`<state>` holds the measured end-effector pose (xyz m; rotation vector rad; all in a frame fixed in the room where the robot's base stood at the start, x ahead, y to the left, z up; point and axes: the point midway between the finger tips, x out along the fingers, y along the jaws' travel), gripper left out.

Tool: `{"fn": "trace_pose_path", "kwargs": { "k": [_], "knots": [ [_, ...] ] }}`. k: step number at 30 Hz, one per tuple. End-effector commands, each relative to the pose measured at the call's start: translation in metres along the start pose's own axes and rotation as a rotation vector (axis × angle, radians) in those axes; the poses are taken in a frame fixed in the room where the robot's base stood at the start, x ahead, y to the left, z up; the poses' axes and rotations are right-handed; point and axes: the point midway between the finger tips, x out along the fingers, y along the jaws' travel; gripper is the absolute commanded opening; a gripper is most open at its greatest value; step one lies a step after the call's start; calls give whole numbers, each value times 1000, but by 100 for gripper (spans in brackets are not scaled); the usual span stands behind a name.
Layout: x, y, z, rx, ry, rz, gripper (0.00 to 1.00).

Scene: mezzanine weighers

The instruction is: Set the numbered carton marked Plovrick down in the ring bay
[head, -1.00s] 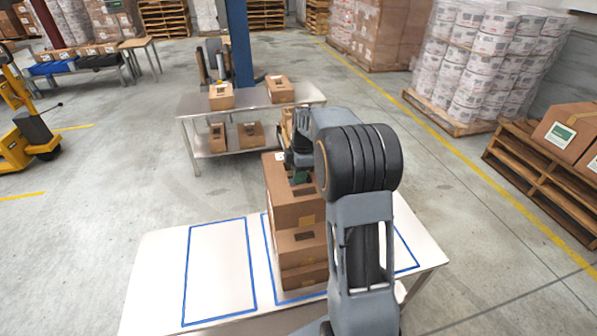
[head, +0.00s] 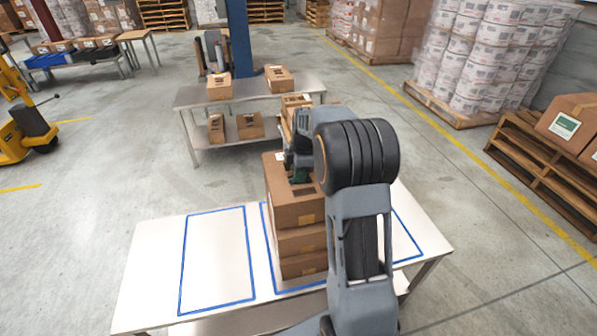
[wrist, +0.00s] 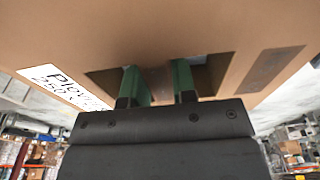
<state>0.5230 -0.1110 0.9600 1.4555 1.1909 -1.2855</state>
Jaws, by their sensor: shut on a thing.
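The Plovrick carton (head: 294,207) is brown, with a white label partly readable as "Plov" beside a hand slot in the wrist view (wrist: 62,84). My gripper (wrist: 158,84) has its two green fingers in that slot and is shut on the carton. In the head view the carton sits level at the top of a stack, with two brown cartons (head: 302,241) beneath it and no clear gap showing. The stack stands inside the middle blue-outlined bay (head: 268,250) of the white table. My arm hides part of this bay. I cannot make out a ring mark.
The left blue-outlined bay (head: 216,262) is empty. A right bay (head: 408,240) is partly hidden by my arm. A metal table (head: 190,98) behind holds several cartons on its top and lower shelf. A blue column (head: 238,45) rises behind it.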

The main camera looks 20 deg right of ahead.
Motion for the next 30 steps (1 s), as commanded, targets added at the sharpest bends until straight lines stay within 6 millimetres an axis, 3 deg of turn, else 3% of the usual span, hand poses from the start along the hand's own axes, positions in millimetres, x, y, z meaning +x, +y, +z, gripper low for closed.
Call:
{"fn": "trace_pose_path", "kwargs": {
  "k": [30],
  "knots": [
    [12, 0, 1, 0, 0, 1, 0]
  ]
}}
